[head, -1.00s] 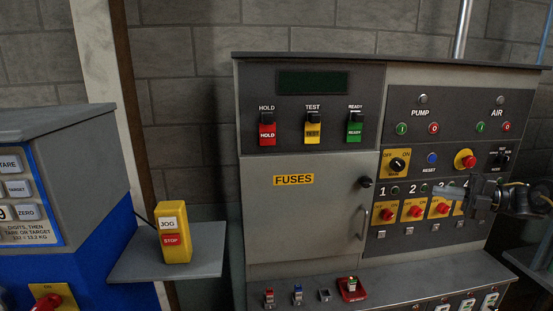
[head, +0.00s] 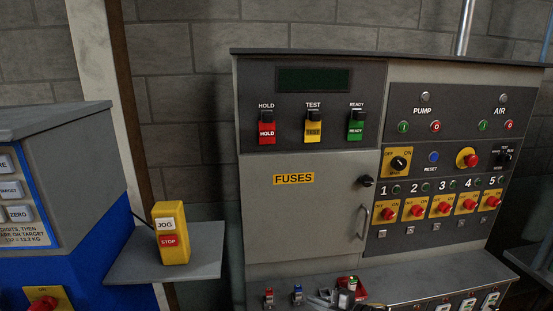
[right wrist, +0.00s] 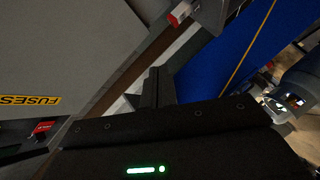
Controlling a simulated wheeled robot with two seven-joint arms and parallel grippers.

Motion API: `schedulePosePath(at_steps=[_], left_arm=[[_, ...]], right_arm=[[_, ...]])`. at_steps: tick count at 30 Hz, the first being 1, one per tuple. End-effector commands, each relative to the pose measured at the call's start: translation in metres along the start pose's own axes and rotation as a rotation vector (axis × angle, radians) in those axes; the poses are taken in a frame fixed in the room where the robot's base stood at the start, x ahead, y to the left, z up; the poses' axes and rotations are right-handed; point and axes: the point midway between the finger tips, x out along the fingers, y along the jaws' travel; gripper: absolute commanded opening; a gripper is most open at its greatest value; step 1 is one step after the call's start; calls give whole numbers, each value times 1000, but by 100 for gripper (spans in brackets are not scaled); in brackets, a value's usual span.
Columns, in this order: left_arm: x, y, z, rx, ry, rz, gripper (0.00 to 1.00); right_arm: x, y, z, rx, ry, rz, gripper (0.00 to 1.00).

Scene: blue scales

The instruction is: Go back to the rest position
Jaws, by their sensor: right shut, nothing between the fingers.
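The FUSES door (head: 335,205) of the cabinet is closed. My left gripper is not in view.
A yellow JOG/STOP box (head: 171,233) stands on a side shelf (head: 205,262). The blue scale (head: 70,250) is at the left.

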Motion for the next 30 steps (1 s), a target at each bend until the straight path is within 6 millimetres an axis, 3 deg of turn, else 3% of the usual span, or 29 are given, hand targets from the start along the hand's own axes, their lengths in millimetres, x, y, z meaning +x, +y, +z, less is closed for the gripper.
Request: schedulePosePath(at_steps=[1, 5, 8, 13, 18, 30], left_arm=[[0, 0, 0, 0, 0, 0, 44], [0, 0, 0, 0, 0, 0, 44], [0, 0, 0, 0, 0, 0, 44], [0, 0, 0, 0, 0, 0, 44], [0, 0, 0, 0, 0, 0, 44], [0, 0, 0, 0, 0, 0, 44]], right_arm=[[0, -24, -16, 95, -50, 13, 0], [-25, -69, -34, 363, -254, 47, 0], [-65, -104, -41, 597, -440, 62, 0], [-147, -161, -48, 943, -739, 61, 0], [-207, -198, -61, 1147, -932, 46, 0], [-307, -249, -102, 1445, -1237, 8, 0]])
